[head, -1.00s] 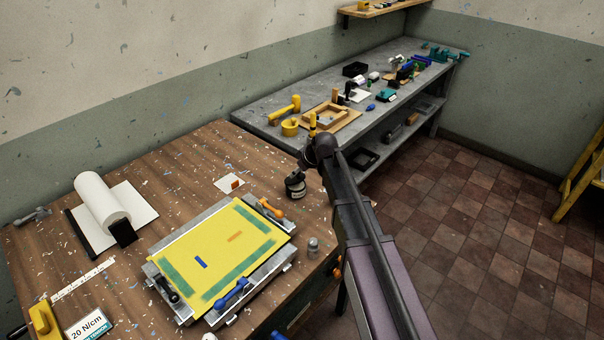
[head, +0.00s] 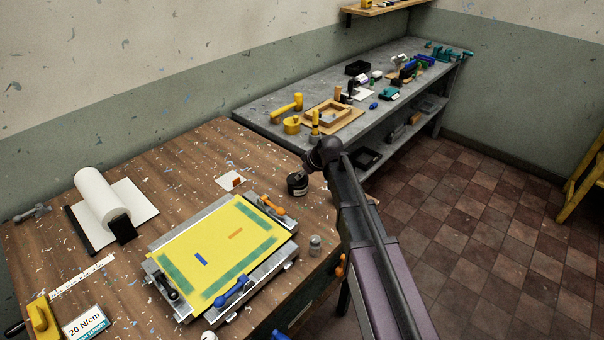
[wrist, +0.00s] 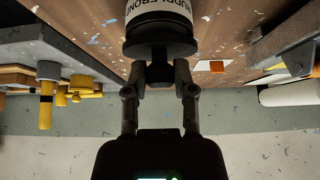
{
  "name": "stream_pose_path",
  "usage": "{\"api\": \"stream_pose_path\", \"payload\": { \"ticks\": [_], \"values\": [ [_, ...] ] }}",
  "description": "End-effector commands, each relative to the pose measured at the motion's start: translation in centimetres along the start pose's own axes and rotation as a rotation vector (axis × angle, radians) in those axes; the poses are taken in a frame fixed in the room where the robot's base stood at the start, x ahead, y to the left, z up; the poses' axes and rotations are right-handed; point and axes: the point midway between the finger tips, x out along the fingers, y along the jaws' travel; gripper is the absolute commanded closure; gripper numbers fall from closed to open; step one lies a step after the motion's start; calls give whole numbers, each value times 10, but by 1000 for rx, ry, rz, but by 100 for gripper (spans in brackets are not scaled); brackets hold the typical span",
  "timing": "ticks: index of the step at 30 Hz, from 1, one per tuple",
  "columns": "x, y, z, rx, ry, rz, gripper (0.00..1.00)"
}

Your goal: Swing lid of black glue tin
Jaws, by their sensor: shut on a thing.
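The black glue tin (head: 298,186) stands near the right rear edge of the wooden bench. In the wrist view the tin (wrist: 160,42) is dark with a white lettered label and cut off at the top edge. My gripper (wrist: 160,82) has both fingers closed in on a small dark piece (wrist: 158,70) at the tin's near end, which looks like part of its lid. In the head view my gripper (head: 309,169) is at the tin's upper right, partly hidden by my arm. I cannot tell the lid's exact angle.
A metal frame with a yellow sheet (head: 222,250) lies left of my arm. A small grey jar (head: 315,245) stands near the bench's right edge. A white card (head: 230,180) lies left of the tin. The grey back bench (head: 262,112) holds tools and a yellow-handled tool (head: 315,128).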

Motion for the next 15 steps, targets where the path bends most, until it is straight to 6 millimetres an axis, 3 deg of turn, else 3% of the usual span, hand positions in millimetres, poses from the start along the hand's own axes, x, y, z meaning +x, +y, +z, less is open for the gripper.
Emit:
{"api": "stream_pose_path", "payload": {
  "ticks": [15],
  "values": [
    [5,-1,11,0,-5,0,96]
  ]
}}
